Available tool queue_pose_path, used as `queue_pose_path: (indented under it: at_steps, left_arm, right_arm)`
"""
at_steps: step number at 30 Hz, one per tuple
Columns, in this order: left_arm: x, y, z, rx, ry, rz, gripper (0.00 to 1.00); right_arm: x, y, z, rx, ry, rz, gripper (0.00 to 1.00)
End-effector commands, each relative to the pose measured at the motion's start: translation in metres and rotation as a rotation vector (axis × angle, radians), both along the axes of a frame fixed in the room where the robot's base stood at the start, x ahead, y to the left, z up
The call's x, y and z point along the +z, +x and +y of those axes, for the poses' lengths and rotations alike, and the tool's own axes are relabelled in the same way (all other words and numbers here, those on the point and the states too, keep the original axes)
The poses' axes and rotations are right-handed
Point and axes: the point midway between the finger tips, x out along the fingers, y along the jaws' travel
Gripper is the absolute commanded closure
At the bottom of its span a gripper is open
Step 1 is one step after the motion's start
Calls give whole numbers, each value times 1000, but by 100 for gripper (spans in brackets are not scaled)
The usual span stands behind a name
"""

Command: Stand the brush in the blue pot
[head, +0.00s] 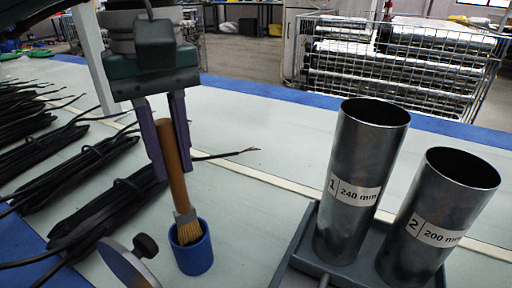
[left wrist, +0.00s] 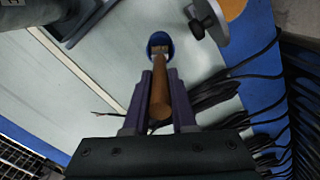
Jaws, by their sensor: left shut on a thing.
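The brush (head: 172,165) has a brown wooden handle, a metal collar and pale bristles. It is nearly upright, slightly tilted, with its bristles down in the mouth of the blue pot (head: 194,257). The pot stands on the pale table in the head view. My left gripper (head: 168,160) is shut on the brush handle above the pot. In the left wrist view the brush handle (left wrist: 160,98) lies between the purple fingers (left wrist: 160,90) and the blue pot (left wrist: 159,41) is beyond it. Whether the bristles touch the pot's bottom is hidden. My right gripper is not in view.
Two metal tubes, labelled 240 mm (head: 357,190) and 200 mm (head: 436,222), stand in a grey tray (head: 300,252) at right. Black cable bundles (head: 105,200) lie at left. A round grey disc with a black knob (head: 146,246) is close to the pot. The table middle is clear.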

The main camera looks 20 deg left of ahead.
Motion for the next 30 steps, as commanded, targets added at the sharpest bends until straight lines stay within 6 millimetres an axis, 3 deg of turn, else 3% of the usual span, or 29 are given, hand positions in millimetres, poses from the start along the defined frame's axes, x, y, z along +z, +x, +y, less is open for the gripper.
queue_pose_path:
  at_steps: [5, 12, 23, 24, 30]
  left_arm:
    - [-13, 0, 0, 0, -1, 1, 100]
    - [-49, -1, 0, -1, -1, 2, 100]
    - [-54, 0, 0, -1, 0, -1, 100]
    - [-54, 0, 0, -1, 0, -1, 75]
    - [-53, 0, 0, -1, -1, -1, 52]
  right_arm:
    - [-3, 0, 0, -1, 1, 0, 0]
    - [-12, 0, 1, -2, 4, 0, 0]
    - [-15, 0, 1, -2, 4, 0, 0]
    - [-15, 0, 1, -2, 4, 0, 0]
    - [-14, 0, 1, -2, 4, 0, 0]
